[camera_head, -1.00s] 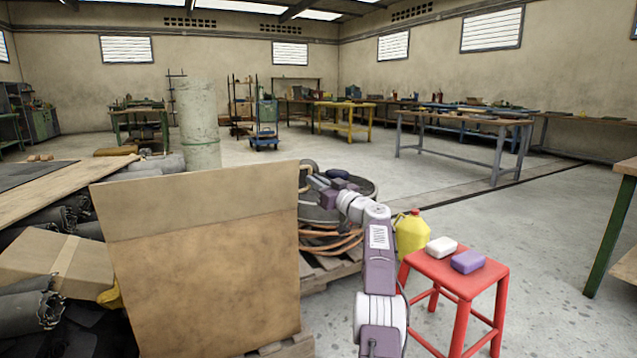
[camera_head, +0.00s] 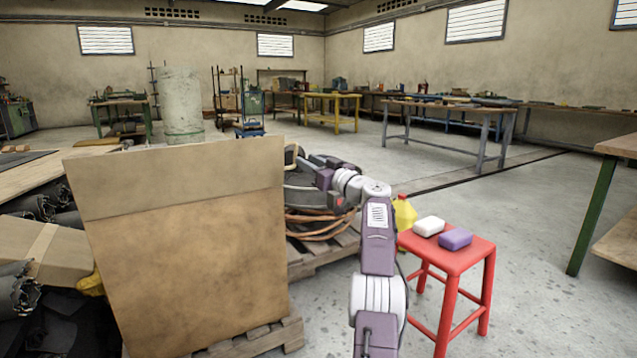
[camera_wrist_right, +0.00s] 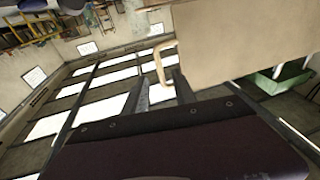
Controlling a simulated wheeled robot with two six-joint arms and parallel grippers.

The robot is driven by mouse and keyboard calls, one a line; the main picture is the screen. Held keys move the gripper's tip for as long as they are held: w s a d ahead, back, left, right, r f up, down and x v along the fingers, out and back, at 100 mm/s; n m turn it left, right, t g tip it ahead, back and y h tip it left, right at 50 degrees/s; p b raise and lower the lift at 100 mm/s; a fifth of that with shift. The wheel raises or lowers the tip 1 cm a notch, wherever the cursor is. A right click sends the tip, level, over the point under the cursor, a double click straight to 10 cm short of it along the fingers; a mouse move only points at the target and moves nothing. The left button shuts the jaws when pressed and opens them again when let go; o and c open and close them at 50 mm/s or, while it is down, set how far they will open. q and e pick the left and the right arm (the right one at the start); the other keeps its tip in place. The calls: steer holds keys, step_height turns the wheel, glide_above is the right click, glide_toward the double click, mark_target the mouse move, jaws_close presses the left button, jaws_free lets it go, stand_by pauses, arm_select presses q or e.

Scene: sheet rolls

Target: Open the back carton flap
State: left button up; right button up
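The tall brown carton (camera_head: 190,270) stands close in front, left of centre in the head view. A paler flap (camera_head: 180,190) stands up along its top; the carton's inside and any flap behind it are hidden. My right gripper (camera_head: 308,164) is past the carton's right edge, beside a beige loop (camera_head: 291,157). In the right wrist view the fingers (camera_wrist_right: 162,88) are apart, with the loop (camera_wrist_right: 163,62) just beyond them, next to a large beige panel (camera_wrist_right: 245,45). No grip on the loop can be seen. My left gripper is out of view.
The carton stands on a wooden pallet (camera_head: 262,343). A red stool (camera_head: 450,258) with a white block (camera_head: 429,226) and a purple block (camera_head: 455,239) is at right, beside a yellow jug (camera_head: 404,212). Dark rolls and a taped box (camera_head: 42,250) crowd the left.

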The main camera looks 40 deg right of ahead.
arm_select(q)
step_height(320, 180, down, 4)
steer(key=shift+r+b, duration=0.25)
steer(key=shift+b, duration=0.55)
arm_select(e)
steer(key=s, duration=0.5)
steer(key=shift+s+a+f, duration=0.1)
steer(key=shift+s+f, duration=0.1)
steer(key=shift+f, duration=0.2)
